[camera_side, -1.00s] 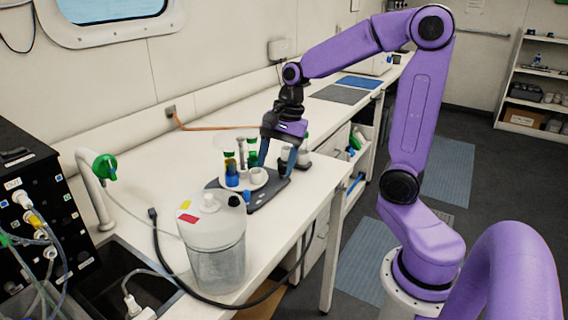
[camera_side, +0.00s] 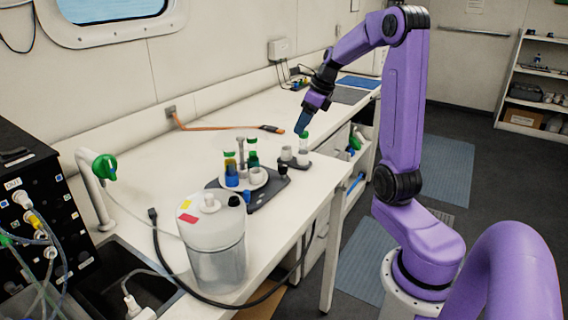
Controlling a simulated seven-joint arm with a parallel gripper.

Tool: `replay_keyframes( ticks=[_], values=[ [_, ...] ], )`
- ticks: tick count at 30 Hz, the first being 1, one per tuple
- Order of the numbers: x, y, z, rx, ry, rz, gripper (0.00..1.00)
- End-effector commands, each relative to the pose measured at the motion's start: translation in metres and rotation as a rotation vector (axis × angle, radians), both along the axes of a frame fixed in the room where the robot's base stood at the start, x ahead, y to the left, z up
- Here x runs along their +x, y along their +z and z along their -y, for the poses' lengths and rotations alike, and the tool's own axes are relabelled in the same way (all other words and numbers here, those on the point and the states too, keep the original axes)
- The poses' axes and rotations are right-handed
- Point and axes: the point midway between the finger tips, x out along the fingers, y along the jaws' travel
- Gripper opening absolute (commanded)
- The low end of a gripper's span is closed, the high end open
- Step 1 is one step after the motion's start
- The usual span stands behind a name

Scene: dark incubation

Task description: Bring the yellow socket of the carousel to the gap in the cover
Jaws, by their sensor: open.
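The carousel (camera_side: 262,185) stands on a dark base (camera_side: 268,197) on the white counter. It carries small coloured parts: a yellow one with a green top (camera_side: 230,161) at the back left, a green one (camera_side: 253,160) at the back, a blue one (camera_side: 232,177) at the front left and a white one (camera_side: 256,176). A clear cover (camera_side: 228,141) shows faintly above it; its gap cannot be made out. My gripper (camera_side: 301,124) is open, pointing down to the right of and above the carousel, apart from it.
A small grey rack (camera_side: 298,160) with a green-topped tube (camera_side: 304,141) stands just below my gripper. A large clear jug (camera_side: 214,245) stands in front of the carousel. An orange cable (camera_side: 220,128) lies behind. A black hose (camera_side: 157,235) runs along the front.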

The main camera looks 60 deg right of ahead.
Motion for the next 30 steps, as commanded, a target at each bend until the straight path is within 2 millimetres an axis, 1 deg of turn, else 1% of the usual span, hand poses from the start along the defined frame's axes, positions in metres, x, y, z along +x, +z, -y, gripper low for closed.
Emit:
replay_keyframes(
  ticks=[12,21,25,30],
  values=[
    [0.027,-0.072,-0.008,0.003,0.004,-0.007,0.60],
    [0.046,-0.119,-0.013,0.003,0.004,-0.006,0.60],
    [0.053,-0.134,-0.014,0.002,0.004,-0.004,0.60],
    [0.058,-0.146,-0.015,0.000,0.004,-0.002,0.60]
  ],
)
